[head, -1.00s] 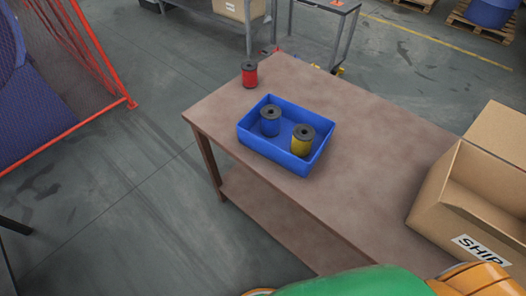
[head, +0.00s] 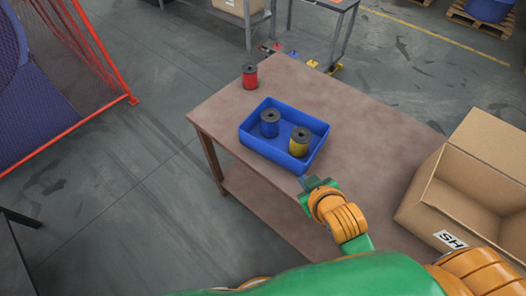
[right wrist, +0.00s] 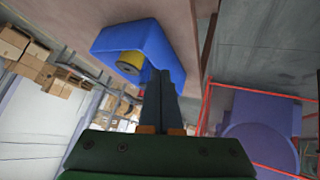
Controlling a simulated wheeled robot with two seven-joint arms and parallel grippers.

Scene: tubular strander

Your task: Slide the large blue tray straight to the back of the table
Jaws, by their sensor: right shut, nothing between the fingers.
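The large blue tray (head: 283,154) sits on the brown table (head: 370,135), near its front edge. It holds a blue spool (head: 269,123) and a yellow spool (head: 299,142), both upright. My right gripper (head: 308,181) is shut and empty, at the tray's near side close to its front right corner. In the right wrist view the closed fingers (right wrist: 162,98) point at the tray (right wrist: 165,45) and overlap its wall; I cannot tell whether they touch it. My left gripper is not in view.
A red spool (head: 250,77) stands on the table behind the tray, at the left. An open cardboard box (head: 450,195) stands at the table's right end. The tabletop behind the tray is largely clear.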

